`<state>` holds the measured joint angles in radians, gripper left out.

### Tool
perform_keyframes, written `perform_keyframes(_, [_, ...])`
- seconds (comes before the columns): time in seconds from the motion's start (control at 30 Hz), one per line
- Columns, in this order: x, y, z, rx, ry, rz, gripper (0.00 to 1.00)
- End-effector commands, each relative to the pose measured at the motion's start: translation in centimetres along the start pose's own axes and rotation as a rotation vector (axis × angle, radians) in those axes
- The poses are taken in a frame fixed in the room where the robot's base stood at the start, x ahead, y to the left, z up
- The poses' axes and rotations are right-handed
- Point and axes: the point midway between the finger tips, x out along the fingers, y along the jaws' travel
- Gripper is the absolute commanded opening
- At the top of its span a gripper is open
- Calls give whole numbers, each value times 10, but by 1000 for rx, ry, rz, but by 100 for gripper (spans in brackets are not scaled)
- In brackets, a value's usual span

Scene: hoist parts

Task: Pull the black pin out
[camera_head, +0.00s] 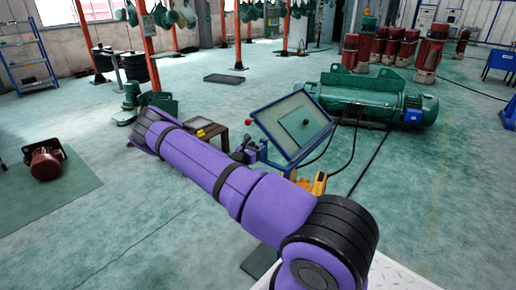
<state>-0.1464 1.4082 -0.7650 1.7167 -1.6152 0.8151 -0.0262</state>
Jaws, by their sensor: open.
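I cannot make out the black pin for certain. A tilted panel (285,108) with a pale face and dark frame stands in the middle on a blue stand (265,150). A small dark spot (306,122) shows on its face; I cannot tell whether it is a pin. Small dark parts (243,152) sit at the panel's lower left, partly behind my arm. My purple arm (230,180) crosses the middle from lower right to upper left. My gripper cannot be made out, so its place relative to the pin is not shown.
A green hoist (368,97) lies behind the panel, with black cables on the floor. A small brown table (207,132) stands left of the panel. A red motor (45,162) sits on a mat at left. Red machines (430,52) stand at the back right. The front-left floor is clear.

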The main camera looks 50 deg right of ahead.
Motion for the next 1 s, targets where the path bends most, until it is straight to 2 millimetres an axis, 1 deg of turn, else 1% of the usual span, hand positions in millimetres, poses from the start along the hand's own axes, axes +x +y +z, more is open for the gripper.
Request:
perform_keyframes(0.03, [4, 0, 0, 0, 0, 0, 59])
perform_keyframes(0.17, [9, 0, 0, 0, 0, 1, 59])
perform_keyframes(0.43, [10, 0, 0, 0, 0, 1, 59])
perform_keyframes(0.47, [10, 0, 0, 0, 0, 1, 52])
perform_keyframes(0.5, [10, 0, 0, 0, 0, 1, 43])
perform_keyframes(0.57, [10, 0, 0, 0, 0, 1, 29])
perform_keyframes(0.6, [10, 0, 0, 0, 0, 1, 20])
perform_keyframes(0.7, [10, 0, 0, 0, 0, 1, 0])
perform_keyframes(0.87, [5, 1, 0, 0, 0, 2, 0])
perform_keyframes(0.97, [-8, 1, 0, 0, 1, 2, 0])
perform_keyframes(1.0, [-16, 2, 0, 1, 1, 4, 0])
